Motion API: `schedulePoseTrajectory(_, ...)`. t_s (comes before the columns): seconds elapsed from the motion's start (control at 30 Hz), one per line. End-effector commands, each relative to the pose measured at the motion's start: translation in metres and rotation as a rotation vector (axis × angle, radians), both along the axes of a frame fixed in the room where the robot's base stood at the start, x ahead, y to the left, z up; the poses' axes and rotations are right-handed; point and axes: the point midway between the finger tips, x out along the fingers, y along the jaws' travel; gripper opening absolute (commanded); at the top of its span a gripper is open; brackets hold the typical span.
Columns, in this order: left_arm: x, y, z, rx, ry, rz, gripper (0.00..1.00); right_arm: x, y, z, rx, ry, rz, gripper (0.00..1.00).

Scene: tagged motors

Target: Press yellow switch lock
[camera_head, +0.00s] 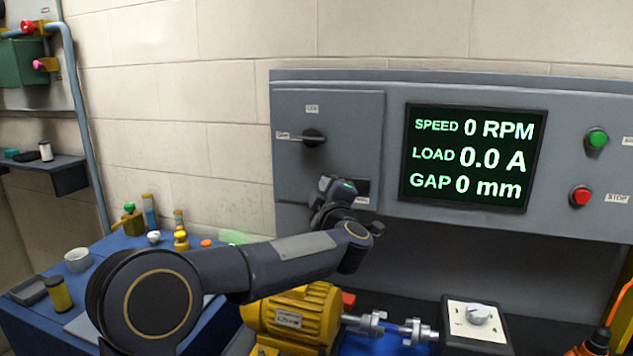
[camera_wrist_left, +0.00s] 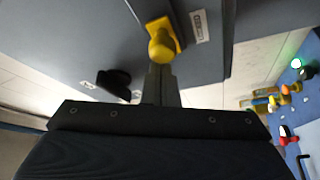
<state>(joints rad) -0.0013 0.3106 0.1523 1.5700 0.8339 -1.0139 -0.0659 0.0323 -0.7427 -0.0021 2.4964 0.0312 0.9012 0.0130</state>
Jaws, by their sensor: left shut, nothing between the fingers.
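The yellow switch lock (camera_wrist_left: 163,40) shows in the left wrist view as a yellow plate with a rounded yellow knob on the grey panel, beside a small white label (camera_wrist_left: 199,27). My left gripper (camera_wrist_left: 160,68) is shut and empty, its tips at the lower edge of the knob in that view. I cannot tell whether they touch it. In the head view my left gripper (camera_head: 345,188) is up against the lower part of the grey cabinet (camera_head: 290,190) and hides the lock. My right gripper is in neither view.
A black rotary knob (camera_head: 313,138) is above on the cabinet. The screen (camera_head: 472,158) reads zero, with green (camera_head: 597,139) and red (camera_head: 580,196) buttons to its right. Below are a yellow motor (camera_head: 292,318) and a white box with a knob (camera_head: 477,322). A blue bench (camera_head: 110,255) is left.

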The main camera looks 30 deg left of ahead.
Motion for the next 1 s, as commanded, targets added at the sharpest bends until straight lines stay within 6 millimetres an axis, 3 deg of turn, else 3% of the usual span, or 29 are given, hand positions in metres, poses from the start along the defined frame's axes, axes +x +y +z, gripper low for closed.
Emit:
schedulePoseTrajectory(0.37,0.001,-0.003,-0.001,0.000,0.000,0.000,0.00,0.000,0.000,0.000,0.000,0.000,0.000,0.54)
schedulePoseTrajectory(0.47,0.003,-0.012,-0.002,-0.001,0.000,-0.003,0.00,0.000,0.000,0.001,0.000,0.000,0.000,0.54)
schedulePoseTrajectory(0.7,0.014,-0.056,-0.002,0.000,0.001,-0.005,0.00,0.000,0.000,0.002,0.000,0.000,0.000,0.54)
schedulePoseTrajectory(1.0,0.015,-0.063,-0.002,0.000,0.001,-0.003,0.00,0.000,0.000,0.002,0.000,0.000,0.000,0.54)
